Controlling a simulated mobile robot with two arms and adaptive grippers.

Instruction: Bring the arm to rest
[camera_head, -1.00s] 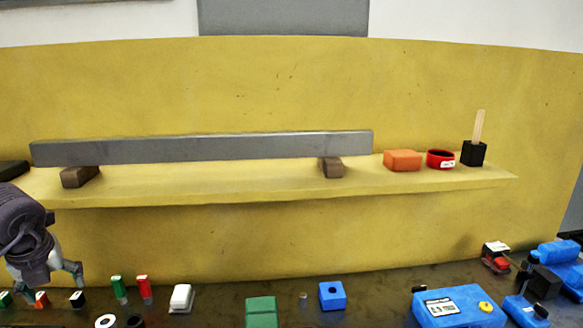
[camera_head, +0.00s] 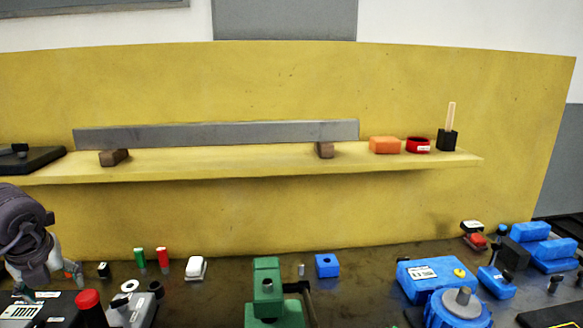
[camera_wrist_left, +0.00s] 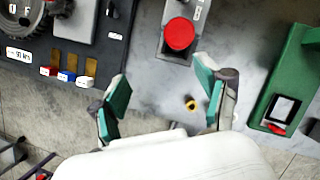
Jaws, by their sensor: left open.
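My left gripper (camera_head: 46,284) is at the lower left of the head view, above the back left part of the dark bench. In the left wrist view its two green-padded fingers (camera_wrist_left: 160,92) are spread apart with nothing between them. Beyond the fingertips is a red mushroom button (camera_wrist_left: 180,34) on a grey box, apart from the fingers. The same button shows in the head view (camera_head: 88,299), just right of and below the gripper. My right gripper is not in view.
A green fixture (camera_head: 267,277) stands mid-bench, with blue equipment (camera_head: 432,273) to the right. A red cylinder (camera_head: 162,257) and a white block (camera_head: 196,267) stand near the gripper. A yellow shelf (camera_head: 230,168) carries a long grey bar (camera_head: 220,134).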

